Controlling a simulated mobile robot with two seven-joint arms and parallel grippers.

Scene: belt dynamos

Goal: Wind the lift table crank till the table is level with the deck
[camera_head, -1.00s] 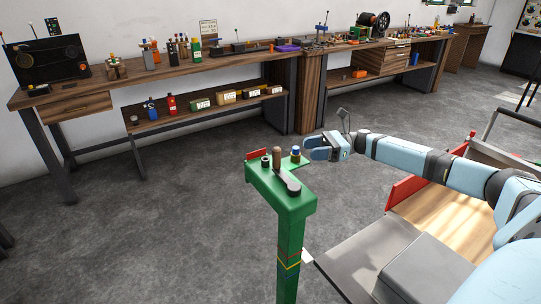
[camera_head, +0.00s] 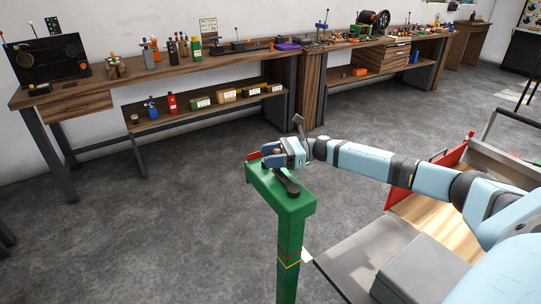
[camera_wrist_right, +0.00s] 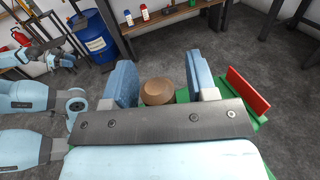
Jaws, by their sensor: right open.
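The crank stands on a green post (camera_head: 290,240). Its dark crank arm (camera_head: 287,182) lies across the post's top and bears an upright brown knob. My right gripper (camera_head: 272,156) is at the post's top and hides most of the knob in the head view. In the right wrist view the round brown knob (camera_wrist_right: 157,91) sits between the two blue fingers of my right gripper (camera_wrist_right: 160,88), which are open with a gap on both sides. A grey flat surface (camera_head: 340,256) lies right of the post; I cannot tell whether it is the lift table. My left gripper is not seen.
A red upright plate (camera_wrist_right: 248,91) stands on the post's top beside the gripper. A red-edged wooden surface (camera_head: 418,214) lies to the right, under my right arm. A workbench (camera_head: 190,72) with tools runs along the wall. The floor between is clear.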

